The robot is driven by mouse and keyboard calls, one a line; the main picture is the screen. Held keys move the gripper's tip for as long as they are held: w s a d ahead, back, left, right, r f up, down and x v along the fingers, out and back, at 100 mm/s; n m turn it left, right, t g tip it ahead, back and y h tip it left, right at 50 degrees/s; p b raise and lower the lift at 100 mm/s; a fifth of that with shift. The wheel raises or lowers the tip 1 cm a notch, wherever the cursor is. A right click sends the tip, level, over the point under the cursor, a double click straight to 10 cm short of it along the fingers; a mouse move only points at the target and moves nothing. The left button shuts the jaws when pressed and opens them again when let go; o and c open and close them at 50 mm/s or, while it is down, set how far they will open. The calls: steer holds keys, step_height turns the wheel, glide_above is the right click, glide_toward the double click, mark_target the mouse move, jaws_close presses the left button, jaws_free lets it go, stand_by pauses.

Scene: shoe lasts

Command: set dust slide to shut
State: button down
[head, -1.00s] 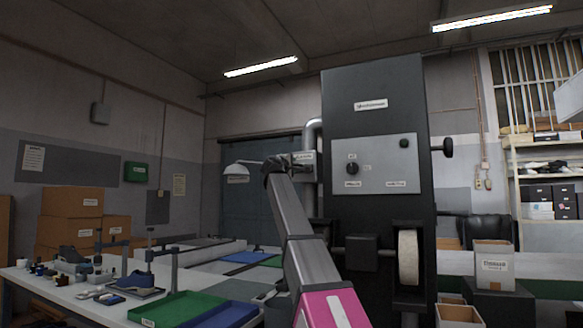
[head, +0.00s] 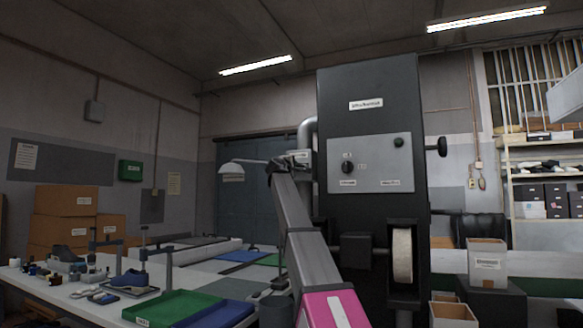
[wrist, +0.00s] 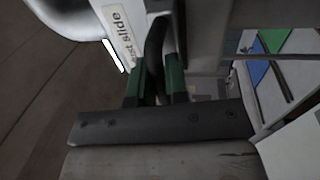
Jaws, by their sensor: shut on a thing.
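The dust slide is a pale plate (wrist: 124,28) lettered "slide" at the top of the wrist view. In the head view, its small label (head: 300,154) shows beside the grey duct, left of the black machine. My gripper (wrist: 157,78) has green fingers shut on a dark curved handle (wrist: 154,45) next to the plate. In the head view my gripper (head: 282,163) is small and dark at the end of my arm, against the slide. The arm hides part of the duct, and how far the slide is in cannot be told.
The tall black machine (head: 368,80) with a grey control panel (head: 370,175) and a pale wheel (head: 402,255) stands right of my arm. A bench with a green tray (head: 175,308) and shoe lasts is at left. Boxes (head: 487,262) stand at right.

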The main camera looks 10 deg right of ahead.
steer(key=c, duration=1.1)
jaws_free()
steer(key=shift+w+d, duration=0.1)
steer(key=shift+w, duration=0.15)
steer(key=shift+c, duration=0.2)
steer(key=shift+s, duration=0.15)
steer(key=v, duration=1)
steer(key=shift+s, duration=0.25)
